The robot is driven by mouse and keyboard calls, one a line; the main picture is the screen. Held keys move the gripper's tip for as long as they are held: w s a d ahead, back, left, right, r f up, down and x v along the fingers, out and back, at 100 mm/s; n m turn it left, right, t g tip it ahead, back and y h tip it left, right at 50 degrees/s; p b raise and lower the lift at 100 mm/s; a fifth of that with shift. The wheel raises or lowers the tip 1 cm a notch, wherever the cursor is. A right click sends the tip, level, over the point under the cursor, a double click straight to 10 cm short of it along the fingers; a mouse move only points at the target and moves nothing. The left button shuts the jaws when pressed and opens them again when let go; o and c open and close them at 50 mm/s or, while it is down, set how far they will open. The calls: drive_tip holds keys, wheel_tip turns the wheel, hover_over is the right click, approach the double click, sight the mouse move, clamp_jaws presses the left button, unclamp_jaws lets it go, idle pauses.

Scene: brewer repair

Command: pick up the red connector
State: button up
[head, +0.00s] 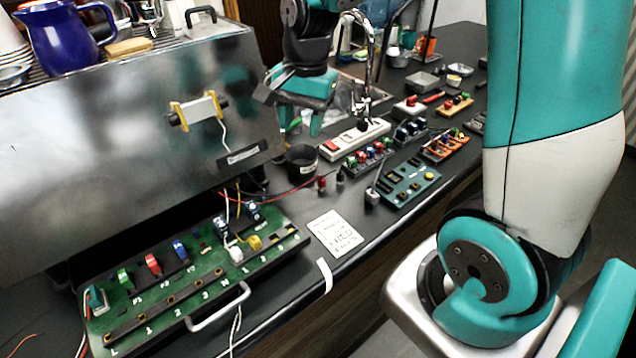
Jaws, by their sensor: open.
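A small red piece (321,184), likely the red connector, stands on the dark counter right of the green board, near the end of a red wire. A small dark piece (340,177) stands just right of it. My gripper (300,122) is open and points down above and beyond the red piece, near the black cup (302,161). Nothing shows between its fingers. Another red block (152,264) sits on the green board (130,312) among green and blue blocks.
The steel brewer (90,150) stands at left, with wires hanging to the board. A white power strip (355,139), a tray of coloured parts (370,157) and a teal circuit board (408,186) lie at right. A white label card (335,233) lies on the front counter.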

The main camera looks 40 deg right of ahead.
drive_tip(key=w+d+f+m+h, duration=0.1)
drive_tip(key=w+d+f+m, duration=0.25)
drive_tip(key=d+m, duration=0.4)
drive_tip(key=p, duration=0.3)
hover_over(323, 178)
drive_tip(key=shift+n+g, duration=0.3)
drive_tip(key=shift+n, duration=0.05)
wheel_tip(323, 178, down, 11)
drive_tip(key=shift+w+d+f, duration=0.1)
drive_tip(key=shift+d, duration=0.05)
drive_tip(key=shift+f+p, duration=1.5)
drive_tip(key=shift+f, duration=1.55)
clamp_jaws()
